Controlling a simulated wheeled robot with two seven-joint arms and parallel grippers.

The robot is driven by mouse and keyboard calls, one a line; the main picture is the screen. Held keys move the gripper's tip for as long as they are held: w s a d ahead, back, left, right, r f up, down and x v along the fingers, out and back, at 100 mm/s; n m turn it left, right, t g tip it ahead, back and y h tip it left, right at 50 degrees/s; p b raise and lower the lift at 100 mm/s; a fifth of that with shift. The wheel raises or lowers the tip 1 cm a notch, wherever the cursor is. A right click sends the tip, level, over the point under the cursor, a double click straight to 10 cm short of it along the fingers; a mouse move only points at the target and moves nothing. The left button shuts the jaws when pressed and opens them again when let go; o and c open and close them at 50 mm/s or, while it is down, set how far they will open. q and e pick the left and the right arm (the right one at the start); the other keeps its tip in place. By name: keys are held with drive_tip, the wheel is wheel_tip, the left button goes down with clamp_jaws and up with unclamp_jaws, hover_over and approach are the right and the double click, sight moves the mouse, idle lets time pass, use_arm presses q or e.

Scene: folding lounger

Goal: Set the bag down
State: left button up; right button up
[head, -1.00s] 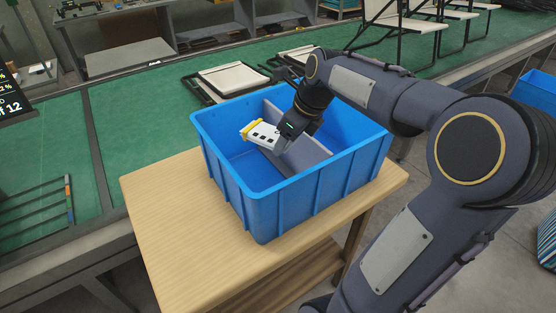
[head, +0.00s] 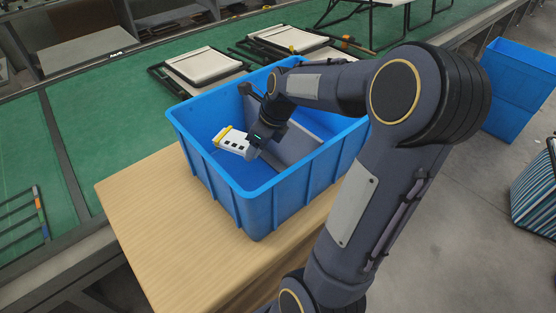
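A white bag (head: 232,141) with a yellow top edge and dark square marks is at my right gripper (head: 250,150). The gripper appears shut on the bag's right end; its fingertips are partly hidden. The bag is tilted and inside the opening of the blue crate (head: 262,210), in the left compartment beside a grey divider (head: 290,143). I cannot tell whether the bag touches the crate floor. My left gripper is not in view.
The crate stands on a wooden table (head: 150,220), clear at its front left. Behind is a green conveyor (head: 110,110) with folded loungers (head: 202,65). Another blue bin (head: 520,85) and a striped item (head: 537,190) stand on the floor at right.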

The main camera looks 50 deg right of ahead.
wheel_tip(320, 180, down, 15)
drive_tip(key=shift+s+f+b, duration=0.1)
drive_tip(key=shift+f+b, duration=0.05)
drive_tip(key=shift+b, duration=0.35)
drive_tip(key=shift+f, duration=0.15)
drive_tip(key=o, duration=1)
drive_tip(key=shift+s+d+r, duration=0.1)
drive_tip(key=shift+r, duration=0.4)
drive_tip(key=v, duration=1.1)
drive_tip(key=shift+s, duration=0.2)
drive_tip(key=shift+r, duration=0.1)
